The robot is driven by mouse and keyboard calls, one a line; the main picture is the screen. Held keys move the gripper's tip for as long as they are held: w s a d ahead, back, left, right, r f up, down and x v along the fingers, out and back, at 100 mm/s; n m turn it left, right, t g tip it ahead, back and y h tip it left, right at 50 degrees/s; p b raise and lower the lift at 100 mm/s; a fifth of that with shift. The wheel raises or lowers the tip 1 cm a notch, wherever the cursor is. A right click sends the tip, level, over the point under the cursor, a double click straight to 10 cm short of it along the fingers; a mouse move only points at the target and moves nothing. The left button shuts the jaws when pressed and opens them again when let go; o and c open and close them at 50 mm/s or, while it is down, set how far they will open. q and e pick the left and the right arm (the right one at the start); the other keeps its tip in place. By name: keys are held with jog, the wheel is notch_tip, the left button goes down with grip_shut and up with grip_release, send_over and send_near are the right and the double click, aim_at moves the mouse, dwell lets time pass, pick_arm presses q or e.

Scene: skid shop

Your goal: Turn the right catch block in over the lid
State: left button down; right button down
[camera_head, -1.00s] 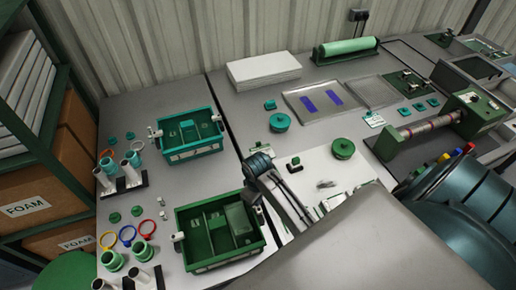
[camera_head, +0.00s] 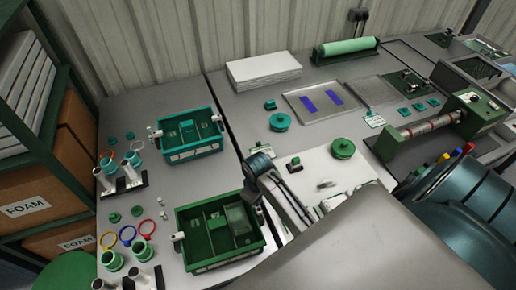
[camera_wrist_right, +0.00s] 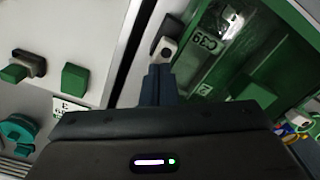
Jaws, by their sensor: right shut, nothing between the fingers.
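The green tray (camera_head: 222,262) stands at the front of the left bench, with a divided interior. The right catch block (camera_wrist_right: 166,46), a pale piece with a dark round hole, sits by its right rim. The left catch block (camera_head: 178,237) shows at the tray's left side. My right gripper (camera_wrist_right: 158,78) is shut and empty, its tips right by the right block; contact is unclear. My left gripper is not in view.
A teal tray (camera_head: 194,153) stands behind the green one. Rings, cups and white tubes crowd the left edge. Right of the gripper lie a white board (camera_head: 325,170) and a round green knob (camera_head: 343,149). Bare bench separates the two trays.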

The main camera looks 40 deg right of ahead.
jog(key=shift+f, duration=0.6)
jog(key=shift+r, duration=0.3)
jog(key=shift+d, duration=0.15)
dwell(0.5)
jog(key=shift+d, duration=1.25)
jog(key=shift+f, duration=0.15)
jog(key=shift+f, duration=0.7)
